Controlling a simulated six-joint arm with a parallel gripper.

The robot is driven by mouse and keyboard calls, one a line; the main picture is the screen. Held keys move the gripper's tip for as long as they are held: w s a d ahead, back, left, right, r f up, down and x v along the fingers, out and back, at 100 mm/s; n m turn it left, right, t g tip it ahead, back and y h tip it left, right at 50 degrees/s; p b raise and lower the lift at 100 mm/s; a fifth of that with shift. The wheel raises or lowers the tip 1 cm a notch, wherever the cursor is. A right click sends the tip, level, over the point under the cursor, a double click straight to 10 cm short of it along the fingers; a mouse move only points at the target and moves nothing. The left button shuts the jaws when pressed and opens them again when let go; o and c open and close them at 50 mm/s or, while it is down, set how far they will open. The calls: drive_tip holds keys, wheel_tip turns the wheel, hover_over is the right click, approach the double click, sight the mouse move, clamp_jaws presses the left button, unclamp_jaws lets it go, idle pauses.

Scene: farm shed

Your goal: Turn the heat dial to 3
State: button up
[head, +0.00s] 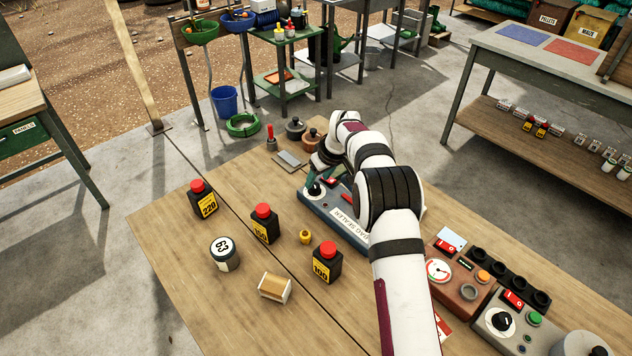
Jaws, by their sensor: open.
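A blue-grey bag sealer (338,222) with a white "BAG SEALER" label lies on the wooden table, partly hidden behind my arm. A dark dial (315,189) on a pale round face sits at its left end. The dial's markings and setting are too small to read. My gripper (316,176) is open and points down at that dial, its fingers close above or around it. I cannot tell whether they touch it. A red switch (331,181) is just right of the dial.
A brown gauge box (462,293) and a grey dial box (490,330) stand at right.

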sight(315, 185)
drive_tip(key=shift+x, duration=1.85)
drive_tip(key=shift+c, duration=0.3)
clamp_jaws()
